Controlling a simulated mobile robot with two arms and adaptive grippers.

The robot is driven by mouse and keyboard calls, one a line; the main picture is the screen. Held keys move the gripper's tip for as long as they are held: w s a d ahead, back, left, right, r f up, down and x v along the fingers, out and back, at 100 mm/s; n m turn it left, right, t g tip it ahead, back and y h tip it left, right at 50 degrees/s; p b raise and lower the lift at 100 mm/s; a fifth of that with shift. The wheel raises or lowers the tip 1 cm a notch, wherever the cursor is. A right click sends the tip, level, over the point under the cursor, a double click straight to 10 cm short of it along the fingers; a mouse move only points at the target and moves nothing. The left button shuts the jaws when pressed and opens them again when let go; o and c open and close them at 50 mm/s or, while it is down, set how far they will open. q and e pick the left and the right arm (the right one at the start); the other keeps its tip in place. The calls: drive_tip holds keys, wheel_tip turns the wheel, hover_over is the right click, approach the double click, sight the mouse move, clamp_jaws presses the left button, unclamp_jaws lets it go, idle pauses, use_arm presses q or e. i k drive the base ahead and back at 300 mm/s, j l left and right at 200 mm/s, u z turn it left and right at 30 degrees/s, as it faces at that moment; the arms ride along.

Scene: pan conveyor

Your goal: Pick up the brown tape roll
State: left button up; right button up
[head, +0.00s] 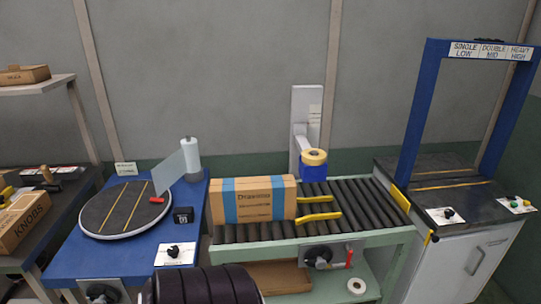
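No roll in the head view is clearly brown. A yellow-tan roll (314,157) sits at the top of a blue holder (313,174), in front of a pale upright post behind the roller conveyor. A small pale ring-shaped roll (356,286) lies on the lower shelf under the conveyor; its exact colour is hard to tell.
A cardboard box (255,205) with blue bands stands on the roller conveyor (350,205), beside two yellow bars (318,216). A blue table (75,262) with a round turntable (125,212) is left. A blue frame (416,110) stands right.

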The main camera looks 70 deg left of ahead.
sight(319, 160)
drive_tip(key=u, duration=1.85)
